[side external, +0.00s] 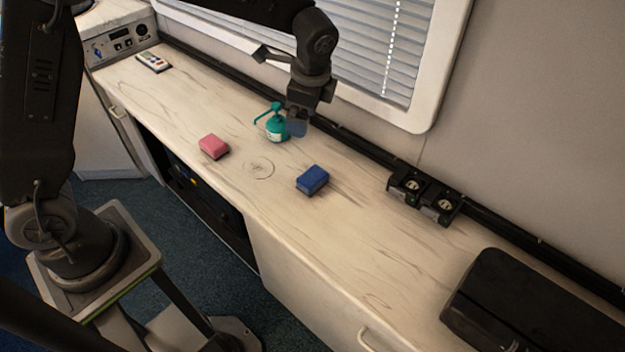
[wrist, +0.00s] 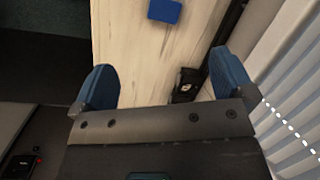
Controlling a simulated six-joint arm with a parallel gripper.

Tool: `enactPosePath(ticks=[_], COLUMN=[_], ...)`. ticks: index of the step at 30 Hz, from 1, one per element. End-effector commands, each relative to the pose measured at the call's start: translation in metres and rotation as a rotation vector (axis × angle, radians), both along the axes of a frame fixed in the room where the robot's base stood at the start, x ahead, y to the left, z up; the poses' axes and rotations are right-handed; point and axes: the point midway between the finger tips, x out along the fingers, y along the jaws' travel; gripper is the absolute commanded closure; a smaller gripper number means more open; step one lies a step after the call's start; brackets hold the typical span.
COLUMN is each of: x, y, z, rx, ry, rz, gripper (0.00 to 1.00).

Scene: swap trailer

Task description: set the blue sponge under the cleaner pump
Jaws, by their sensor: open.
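The blue sponge (side external: 312,180) lies flat on the wooden counter, right of and nearer than the pump. It also shows in the wrist view (wrist: 164,11) at the top edge, partly cut off. The cleaner pump (side external: 277,126) is a teal bottle with a nozzle, standing upright on the counter. A pink sponge (side external: 214,146) lies to its left. My gripper (side external: 297,126) hangs above the counter beside the pump, overlapping its right edge in the side view. In the wrist view its two blue fingers (wrist: 163,85) are wide apart with nothing between them.
A round mark (side external: 258,167) is on the counter between the sponges. Black sockets (side external: 424,197) sit along the back edge, and a black case (side external: 535,312) lies at the right. A remote (side external: 153,62) lies far left. A window with blinds is behind.

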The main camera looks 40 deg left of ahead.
Motion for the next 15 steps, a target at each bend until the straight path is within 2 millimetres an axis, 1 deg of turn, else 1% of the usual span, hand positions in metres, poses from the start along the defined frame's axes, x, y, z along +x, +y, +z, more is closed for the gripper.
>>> enactPosePath(ticks=[1,3,6,9,12,15], x=[0.012,0.024,0.038,0.046,0.05,0.051], y=[-0.006,-0.012,-0.02,-0.026,-0.028,-0.029], z=[-0.023,-0.05,-0.085,-0.113,-0.131,-0.14], rx=[0.026,0.062,0.104,0.135,0.155,0.163], ry=[0.041,0.091,0.151,0.199,0.228,0.241], rz=[-0.061,-0.147,-0.254,-0.336,-0.388,-0.41], gripper=[0.0,0.0,0.0,0.0,0.0,0.0])
